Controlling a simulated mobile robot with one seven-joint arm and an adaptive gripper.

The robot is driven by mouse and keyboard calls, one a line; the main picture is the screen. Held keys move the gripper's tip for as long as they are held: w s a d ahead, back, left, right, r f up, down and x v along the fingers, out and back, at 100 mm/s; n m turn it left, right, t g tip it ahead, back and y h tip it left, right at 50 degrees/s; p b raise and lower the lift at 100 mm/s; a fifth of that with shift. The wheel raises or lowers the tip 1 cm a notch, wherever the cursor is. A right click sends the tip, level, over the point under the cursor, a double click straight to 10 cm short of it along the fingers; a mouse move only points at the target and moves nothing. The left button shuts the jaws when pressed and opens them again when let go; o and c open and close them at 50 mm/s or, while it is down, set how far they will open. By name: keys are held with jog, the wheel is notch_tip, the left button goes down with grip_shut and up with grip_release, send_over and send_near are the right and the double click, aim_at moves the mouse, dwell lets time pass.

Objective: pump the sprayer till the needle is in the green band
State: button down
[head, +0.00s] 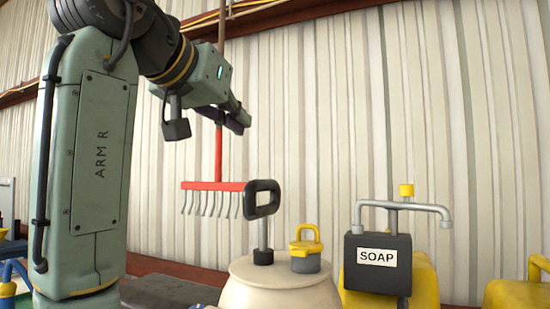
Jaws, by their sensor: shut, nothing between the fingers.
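The sprayer (280,285) is a cream, rounded tank at the bottom middle of the head view, cut off by the lower edge. Its black D-shaped pump handle (262,185) stands up on a grey rod above the tank top. A yellow-handled cap (305,262) sits beside the rod. No gauge, needle or green band is visible. My gripper (240,119) is shut and empty. It appears above and slightly left of the pump handle, apart from it.
A red rake (212,185) is behind my arm by the corrugated wall. At the right, a black box marked SOAP (377,262) with a grey pipe stands before a yellow container (425,280). Another yellow container (515,292) is at the far right.

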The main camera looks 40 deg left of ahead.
jog(key=shift+a, duration=0.2)
jog(key=x, duration=1)
jog(key=shift+f, duration=0.1)
notch_tip(320, 180, down, 2)
jog(key=shift+f, duration=0.2)
jog(key=shift+d+f, duration=0.1)
jog(key=shift+f, duration=0.65)
